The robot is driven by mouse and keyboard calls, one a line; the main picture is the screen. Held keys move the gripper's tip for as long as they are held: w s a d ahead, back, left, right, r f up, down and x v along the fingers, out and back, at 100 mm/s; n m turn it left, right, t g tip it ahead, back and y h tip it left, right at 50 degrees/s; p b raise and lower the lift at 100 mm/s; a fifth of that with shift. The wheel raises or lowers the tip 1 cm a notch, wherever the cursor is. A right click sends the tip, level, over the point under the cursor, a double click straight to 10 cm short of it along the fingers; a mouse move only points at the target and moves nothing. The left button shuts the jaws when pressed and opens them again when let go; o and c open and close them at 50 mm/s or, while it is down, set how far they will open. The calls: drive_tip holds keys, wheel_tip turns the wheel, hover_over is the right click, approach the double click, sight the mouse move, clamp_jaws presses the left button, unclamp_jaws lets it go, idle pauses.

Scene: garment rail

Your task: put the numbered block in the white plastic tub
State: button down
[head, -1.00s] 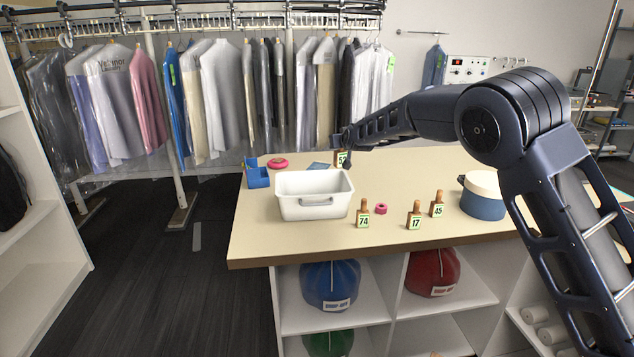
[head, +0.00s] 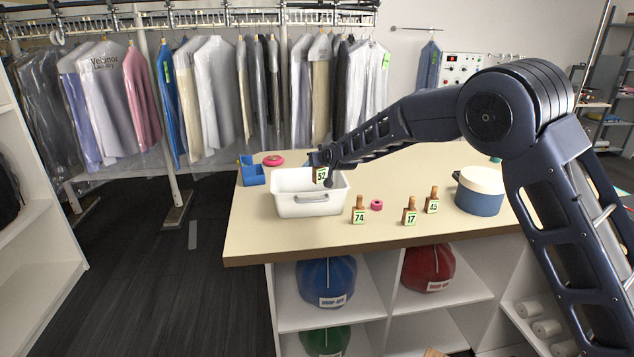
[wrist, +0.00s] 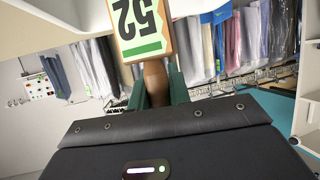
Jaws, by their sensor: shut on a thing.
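A numbered block marked 52 (head: 321,174) is held in my gripper (head: 323,158), which is shut on its brown knob. In the head view the block hangs at the right part of the white plastic tub (head: 308,208), overlapping its opening; its exact height above the tub is hard to tell. The wrist view shows the block (wrist: 137,28) with its number upside down and its knob between my green fingers (wrist: 158,88). Other numbered blocks, 74 (head: 359,212), 17 (head: 410,213) and 45 (head: 432,202), stand on the counter right of the tub.
A blue bin (head: 251,173) and a pink ring-shaped item (head: 273,160) sit left of and behind the tub. A pink roll (head: 377,205) lies near block 74. A blue round box (head: 480,198) with a cream lid stands at right. The counter's front left (head: 262,236) is clear.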

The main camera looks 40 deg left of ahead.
sight(317, 182)
wheel_tip(317, 182, down, 9)
drive_tip(key=shift+f, duration=0.1)
idle(0.4)
drive_tip(key=shift+f, duration=0.5)
drive_tip(key=c, duration=1.3)
unclamp_jaws()
drive_tip(key=shift+r, duration=0.3)
drive_tip(key=v, duration=1.2)
drive_tip(key=shift+r, duration=0.25)
